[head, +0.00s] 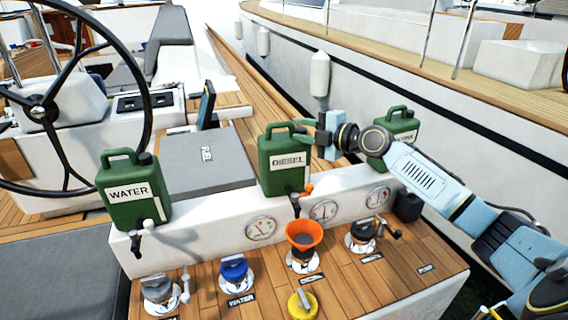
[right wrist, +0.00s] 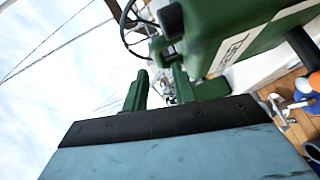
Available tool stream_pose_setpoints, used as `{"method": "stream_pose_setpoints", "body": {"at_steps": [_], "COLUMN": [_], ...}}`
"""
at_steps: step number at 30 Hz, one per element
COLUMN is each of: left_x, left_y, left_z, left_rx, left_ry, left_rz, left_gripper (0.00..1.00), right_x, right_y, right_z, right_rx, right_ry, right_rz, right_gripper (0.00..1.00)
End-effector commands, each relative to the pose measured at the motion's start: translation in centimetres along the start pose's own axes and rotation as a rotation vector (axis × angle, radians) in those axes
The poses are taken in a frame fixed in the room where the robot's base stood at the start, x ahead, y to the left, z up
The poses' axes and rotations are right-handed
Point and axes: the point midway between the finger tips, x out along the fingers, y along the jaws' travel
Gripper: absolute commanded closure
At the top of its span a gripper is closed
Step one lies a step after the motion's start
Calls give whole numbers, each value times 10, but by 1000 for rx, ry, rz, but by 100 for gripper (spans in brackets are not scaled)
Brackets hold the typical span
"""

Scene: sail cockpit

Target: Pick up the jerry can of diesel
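The green diesel jerry can (head: 284,165), with a white DIESEL label, stands upright on the white console ledge in the head view. In the right wrist view the can (right wrist: 232,28) fills the upper right, tilted by the camera angle, with a dark cap beside it. My right gripper (head: 309,131) reaches in from the right at the height of the can's handle. Its two green fingers (right wrist: 160,86) are apart, with a gap between them, close to the handle. I cannot tell whether they touch it. My left gripper is not in view.
A WATER can (head: 128,195) stands to the left, and another green can (head: 402,126) stands behind my right forearm. An orange funnel (head: 304,236) and several deck fittings are in front. A grey box (head: 205,165) lies left of the diesel can.

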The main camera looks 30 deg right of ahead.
Motion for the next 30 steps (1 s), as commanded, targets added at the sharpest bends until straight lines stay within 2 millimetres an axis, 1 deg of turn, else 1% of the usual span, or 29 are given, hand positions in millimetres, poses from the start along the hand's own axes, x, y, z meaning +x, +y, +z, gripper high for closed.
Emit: {"method": "stream_pose_setpoints", "body": {"at_steps": [5,10,15,18,24,26,30], "left_x": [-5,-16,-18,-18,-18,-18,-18], "left_y": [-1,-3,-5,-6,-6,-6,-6], "left_z": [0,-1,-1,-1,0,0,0], "left_rx": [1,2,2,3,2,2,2], "left_ry": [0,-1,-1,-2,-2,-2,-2], "left_rz": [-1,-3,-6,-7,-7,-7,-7], "left_gripper": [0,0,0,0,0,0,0], "right_x": [9,32,50,54,54,54,54], "right_y": [2,6,4,3,2,2,2], "right_z": [0,1,1,1,1,1,2], "right_rx": [1,2,1,0,-1,-1,-1], "right_ry": [0,0,-1,0,0,0,0], "right_rz": [0,1,0,-1,-2,-2,-2], "right_gripper": [73,73,73,73,73,80,98]}}
